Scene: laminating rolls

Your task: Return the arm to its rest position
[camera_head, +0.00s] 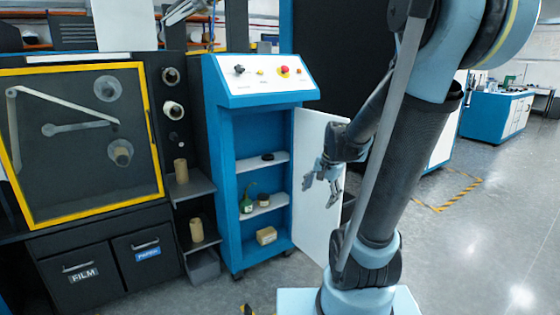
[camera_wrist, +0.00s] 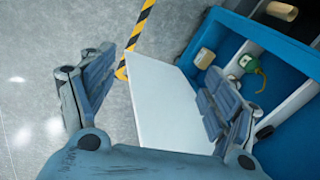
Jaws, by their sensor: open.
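My gripper (camera_head: 322,190) is open and empty in the head view. It hangs in front of the white open door (camera_head: 312,150) of the blue cabinet (camera_head: 222,170). In the wrist view, the two fingers of my gripper (camera_wrist: 160,105) are spread wide. The white door shows between them (camera_wrist: 160,95), with grey floor to the left. My arm (camera_head: 405,130) stands at the right of the head view, bent, with its forearm reaching down and left toward the cabinet. Part of the door is hidden behind my arm and gripper.
Cabinet shelves hold a green bottle (camera_head: 246,204), a small jar (camera_head: 263,200) and a dark item (camera_head: 268,156); a cardboard box (camera_head: 266,235) sits at the bottom. A yellow-framed machine (camera_head: 157,130) stands left. Brown rolls (camera_head: 181,170) rest on side shelves. Open floor (camera_head: 480,240) lies right.

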